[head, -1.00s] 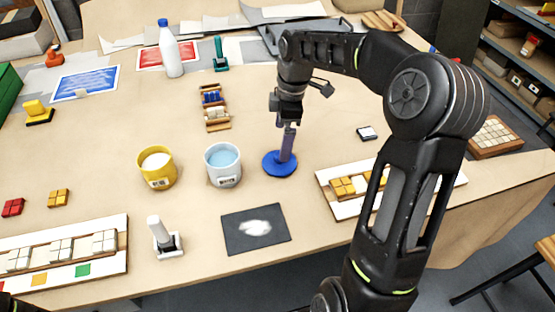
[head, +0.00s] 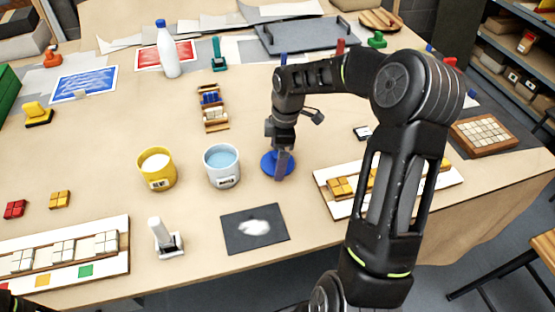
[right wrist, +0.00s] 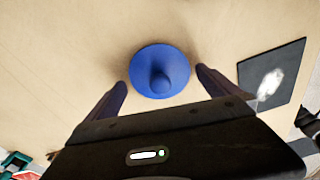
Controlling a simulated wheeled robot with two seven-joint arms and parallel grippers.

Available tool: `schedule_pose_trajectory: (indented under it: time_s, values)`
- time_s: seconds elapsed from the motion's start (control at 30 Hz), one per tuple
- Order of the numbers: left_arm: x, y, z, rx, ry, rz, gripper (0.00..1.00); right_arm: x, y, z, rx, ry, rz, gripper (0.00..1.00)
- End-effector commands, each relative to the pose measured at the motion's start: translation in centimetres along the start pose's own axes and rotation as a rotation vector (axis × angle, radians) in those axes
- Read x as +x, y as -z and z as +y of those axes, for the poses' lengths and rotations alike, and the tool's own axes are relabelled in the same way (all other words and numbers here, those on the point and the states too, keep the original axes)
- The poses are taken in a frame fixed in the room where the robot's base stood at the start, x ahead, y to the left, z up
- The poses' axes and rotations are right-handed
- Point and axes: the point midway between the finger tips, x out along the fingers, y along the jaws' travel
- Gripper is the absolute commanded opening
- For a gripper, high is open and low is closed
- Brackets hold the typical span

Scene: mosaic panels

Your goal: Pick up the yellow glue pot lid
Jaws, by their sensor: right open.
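A round blue lid-like disc with a knob in its middle (head: 270,163) lies flat on the table, right of the pots. It also shows in the right wrist view (right wrist: 160,72). No yellow lid shows. The yellow glue pot (head: 157,170) is uncovered, with white glue inside. My right gripper (head: 281,170) is low over the blue disc, pointing down and hiding part of it. In the right wrist view its open fingers (right wrist: 162,88) lie either side of the knob, with nothing between them gripped. Whether the fingertips touch the disc I cannot tell. My left gripper is out of view.
A light blue pot (head: 222,166) stands between the yellow pot and the disc. A dark mat with a white patch (head: 268,236) lies in front. A white panel with yellow tiles (head: 327,184) is to the right. A white-handled tool (head: 163,240) stands front left.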

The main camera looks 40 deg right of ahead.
Motion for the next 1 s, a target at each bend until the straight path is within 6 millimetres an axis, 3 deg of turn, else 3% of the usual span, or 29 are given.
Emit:
schedule_pose_trajectory:
  time_s: [0.63, 1.0]
  values:
    - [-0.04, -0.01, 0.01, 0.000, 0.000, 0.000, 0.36, 0.42, 0.00, 0.00, 0.000, -0.001, 0.000, 1.00]
    - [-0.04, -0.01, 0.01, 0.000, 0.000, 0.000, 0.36, 0.42, 0.00, 0.00, 0.000, -0.001, 0.000, 0.71]
